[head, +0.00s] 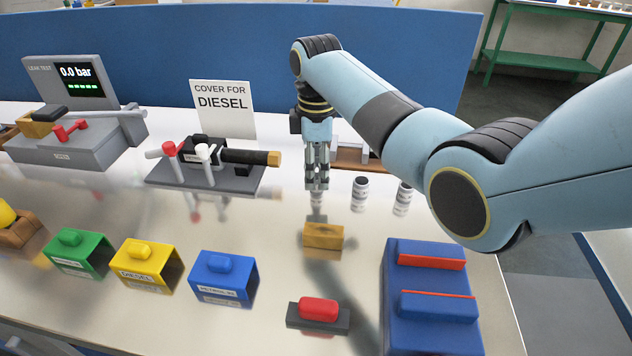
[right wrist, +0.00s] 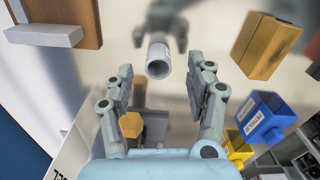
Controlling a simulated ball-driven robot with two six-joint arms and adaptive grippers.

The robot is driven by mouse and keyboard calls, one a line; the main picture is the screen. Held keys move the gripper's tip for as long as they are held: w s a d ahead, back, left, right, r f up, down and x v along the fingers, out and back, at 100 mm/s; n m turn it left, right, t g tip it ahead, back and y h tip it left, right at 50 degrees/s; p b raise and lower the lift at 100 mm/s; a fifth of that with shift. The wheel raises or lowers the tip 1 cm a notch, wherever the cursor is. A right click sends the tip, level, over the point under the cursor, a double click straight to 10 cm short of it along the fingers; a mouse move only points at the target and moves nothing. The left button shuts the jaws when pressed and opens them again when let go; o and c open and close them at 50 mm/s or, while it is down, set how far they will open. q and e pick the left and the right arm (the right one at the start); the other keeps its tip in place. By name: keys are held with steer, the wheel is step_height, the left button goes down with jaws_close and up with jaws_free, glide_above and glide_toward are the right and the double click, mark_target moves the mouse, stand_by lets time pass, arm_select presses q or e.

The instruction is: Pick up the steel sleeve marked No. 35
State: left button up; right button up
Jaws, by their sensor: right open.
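My right gripper (head: 317,182) points straight down over the bench, with its fingers spread. A small steel sleeve (head: 316,200) stands directly below its fingertips. In the right wrist view this sleeve (right wrist: 158,72) shows as an open grey tube beyond and between the two fingers (right wrist: 165,82), with nothing gripped. Two more steel sleeves with dark bands, one nearer (head: 360,188) and one farther right (head: 403,195), stand on the bench. Their markings are too small to read, so I cannot tell which is No. 35. My left gripper is not in view.
A brass-coloured block (head: 323,236) lies just in front of the gripper. A fixture with a black handle (head: 205,168) stands left, and a wooden tray (head: 352,160) behind. Green (head: 80,254), yellow (head: 148,265) and blue (head: 224,277) covers line the front. A blue rack (head: 432,335) stands front right.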

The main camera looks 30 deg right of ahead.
mark_target(317, 176)
step_height(317, 176, down, 3)
steer(key=shift+w+d+r, duration=0.1)
steer(key=shift+f, duration=0.35)
steer(key=shift+c, duration=1.1)
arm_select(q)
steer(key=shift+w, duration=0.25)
arm_select(e)
jaws_close()
